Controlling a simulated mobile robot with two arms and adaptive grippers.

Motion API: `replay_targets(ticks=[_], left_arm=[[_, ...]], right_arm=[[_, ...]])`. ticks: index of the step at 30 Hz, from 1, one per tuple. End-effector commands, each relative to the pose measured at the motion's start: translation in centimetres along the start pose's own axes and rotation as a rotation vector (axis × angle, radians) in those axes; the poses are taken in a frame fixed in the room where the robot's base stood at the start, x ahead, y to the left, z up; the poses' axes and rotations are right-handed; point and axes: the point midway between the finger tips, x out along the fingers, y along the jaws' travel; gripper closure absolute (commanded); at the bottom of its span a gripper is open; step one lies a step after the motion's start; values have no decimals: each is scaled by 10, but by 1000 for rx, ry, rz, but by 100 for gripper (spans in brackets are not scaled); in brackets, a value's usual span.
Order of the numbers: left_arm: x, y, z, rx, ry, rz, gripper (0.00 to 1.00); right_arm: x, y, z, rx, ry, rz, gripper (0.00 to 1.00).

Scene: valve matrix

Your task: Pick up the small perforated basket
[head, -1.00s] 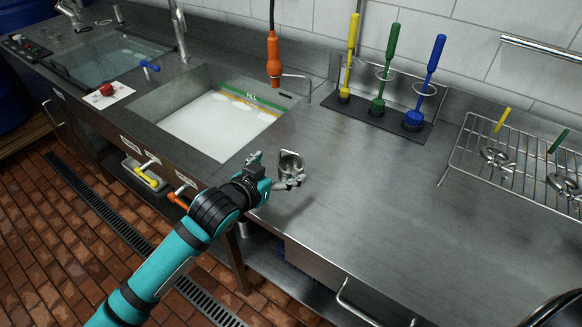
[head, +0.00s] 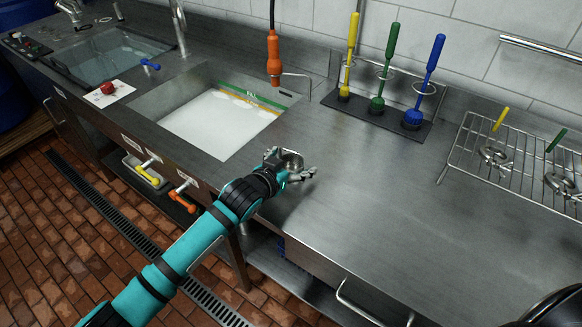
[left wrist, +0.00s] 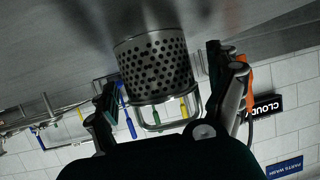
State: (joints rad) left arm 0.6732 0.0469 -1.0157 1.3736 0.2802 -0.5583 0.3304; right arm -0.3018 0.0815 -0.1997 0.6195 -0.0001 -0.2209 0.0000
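The small perforated basket (head: 291,160) is a metal cup with rows of round holes. It stands on the steel counter just right of the foamy sink. In the left wrist view the basket (left wrist: 157,68) shows between the two fingers, with a wire loop at its rim. My left gripper (head: 289,164) is open, with one finger on each side of the basket. In the left wrist view my left gripper (left wrist: 172,85) shows a gap between the basket and the right finger; contact on the left side cannot be told. My right gripper is not in view.
The foamy sink (head: 170,95) lies left of the basket. A brush stand (head: 395,118) with yellow, green and blue brushes stands behind. A wire rack (head: 520,165) with metal parts is at the right. An orange hanging handle (head: 273,58) is behind. The counter's middle is clear.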

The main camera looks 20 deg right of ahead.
Motion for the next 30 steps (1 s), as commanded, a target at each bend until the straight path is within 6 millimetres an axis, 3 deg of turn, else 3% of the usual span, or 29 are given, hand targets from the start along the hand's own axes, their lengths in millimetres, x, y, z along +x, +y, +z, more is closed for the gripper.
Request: replay_targets(ticks=[2, 12, 25, 30], left_arm=[[0, 0, 0, 0, 0, 0, 23], [0, 0, 0, -1, -1, 0, 68], [-1, 0, -2, 0, 0, 0, 69], [-5, 0, -13, 0, 3, 0, 69]], right_arm=[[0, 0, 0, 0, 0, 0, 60], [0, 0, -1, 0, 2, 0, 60], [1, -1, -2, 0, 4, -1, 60], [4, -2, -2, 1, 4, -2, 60]])
